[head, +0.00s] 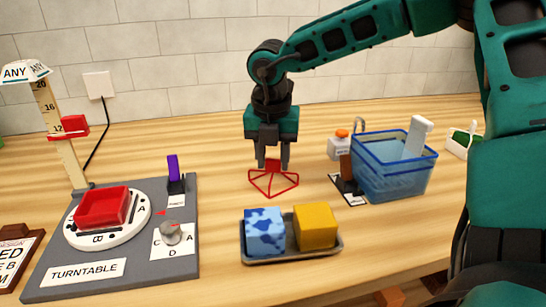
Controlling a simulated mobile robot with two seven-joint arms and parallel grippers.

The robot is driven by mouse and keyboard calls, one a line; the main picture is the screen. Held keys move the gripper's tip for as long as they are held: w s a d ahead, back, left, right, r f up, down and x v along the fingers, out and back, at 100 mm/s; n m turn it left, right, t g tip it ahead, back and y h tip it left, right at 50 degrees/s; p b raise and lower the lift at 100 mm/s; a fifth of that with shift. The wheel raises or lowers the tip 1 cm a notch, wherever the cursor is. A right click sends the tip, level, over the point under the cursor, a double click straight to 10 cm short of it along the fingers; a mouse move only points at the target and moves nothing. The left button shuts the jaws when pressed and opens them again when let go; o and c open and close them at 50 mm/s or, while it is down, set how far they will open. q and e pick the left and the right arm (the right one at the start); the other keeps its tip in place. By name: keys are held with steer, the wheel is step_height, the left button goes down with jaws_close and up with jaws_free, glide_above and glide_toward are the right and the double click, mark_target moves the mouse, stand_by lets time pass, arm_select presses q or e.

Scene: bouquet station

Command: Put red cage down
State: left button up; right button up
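The red cage (273,182) is an open wire frame, narrow at the top and wide at the base. It is upright over the middle of the wooden table, behind the grey tray. My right gripper (272,163) points straight down from above, with its two fingers around the red block at the cage's top. It appears shut on that block. The cage base is at or just above the table; I cannot tell whether it touches. My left gripper is not in view.
The grey tray (297,257) holds a blue patterned cube (265,231) and a yellow cube (315,226). A turntable board (115,270) with a red dish (103,207) is at left. A blue basket (393,178) stands at right. Table around the cage is clear.

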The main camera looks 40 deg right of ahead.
mark_target(272, 177)
steer(key=o, duration=0.3)
steer(key=shift+r+p, duration=0.4)
steer(key=shift+r, duration=0.1)
steer(key=r, duration=0.3)
steer(key=a+r, duration=0.1)
steer(key=r, duration=0.3)
steer(key=s+r, duration=0.1)
steer(key=r, duration=0.3)
steer(key=shift+a+r+p, duration=0.15)
steer(key=shift+a+p, duration=0.05)
steer(key=shift+p, duration=0.2)
steer(key=shift+s, duration=0.15)
